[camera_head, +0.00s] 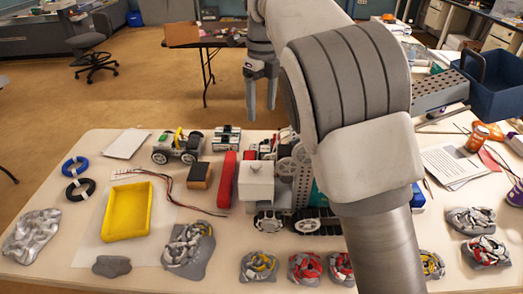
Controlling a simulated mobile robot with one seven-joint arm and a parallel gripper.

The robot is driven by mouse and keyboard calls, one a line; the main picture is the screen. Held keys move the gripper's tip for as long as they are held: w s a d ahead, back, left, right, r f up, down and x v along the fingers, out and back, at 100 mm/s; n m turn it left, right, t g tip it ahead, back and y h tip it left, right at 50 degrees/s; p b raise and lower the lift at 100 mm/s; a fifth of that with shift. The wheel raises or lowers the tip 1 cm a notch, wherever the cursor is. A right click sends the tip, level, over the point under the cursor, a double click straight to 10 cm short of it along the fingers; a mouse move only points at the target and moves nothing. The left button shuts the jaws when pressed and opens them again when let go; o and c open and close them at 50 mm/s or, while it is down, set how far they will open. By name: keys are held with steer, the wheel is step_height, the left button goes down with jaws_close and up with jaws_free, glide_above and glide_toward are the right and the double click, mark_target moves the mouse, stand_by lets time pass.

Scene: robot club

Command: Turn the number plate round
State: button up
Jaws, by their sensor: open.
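I cannot make out a number plate with certainty; no number is readable on anything. A flat white rectangular piece (126,143) lies at the back left of the table, its face blank at this size. My gripper (262,108) hangs above and beyond the table's back edge, fingers pointing down, open and empty. It is apart from everything on the table. My arm hides much of the table's middle right.
A blue crate (490,82) stands at the right.

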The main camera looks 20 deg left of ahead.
mark_target(256, 164)
steer(key=shift+m, duration=0.4)
steer(key=f+b, duration=0.1)
steer(key=f, duration=0.5)
steer(key=a+f, duration=0.1)
steer(key=f, duration=0.5)
steer(key=f+b, duration=0.1)
steer(key=f, duration=0.5)
steer(key=shift+a+f+b, duration=0.2)
steer(key=shift+a+b, duration=0.1)
steer(key=shift+a, duration=0.05)
jaws_close()
